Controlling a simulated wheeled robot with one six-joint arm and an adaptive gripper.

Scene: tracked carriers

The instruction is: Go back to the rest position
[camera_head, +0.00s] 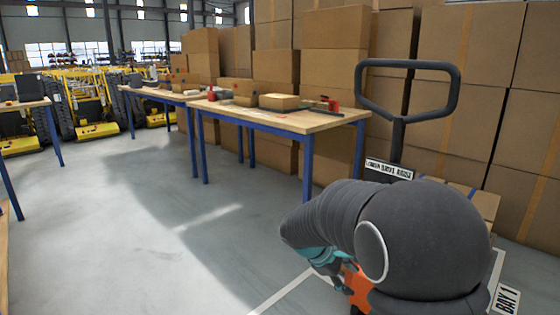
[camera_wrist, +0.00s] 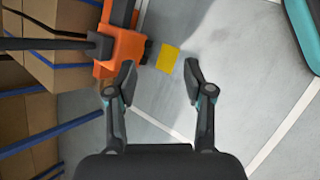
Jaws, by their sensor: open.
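My gripper (camera_wrist: 158,83) is open in the wrist view, its two dark fingers apart with bare floor between them. It holds nothing.
Blue-legged workbenches (camera_head: 290,119) stand ahead, with boxes and tools on them. Cardboard boxes (camera_head: 455,95) are stacked along the right. Yellow machines (camera_head: 95,120) stand at the far left. A yellow floor patch (camera_wrist: 167,57) lies beside the truck. The grey floor (camera_head: 150,220) at left is clear.

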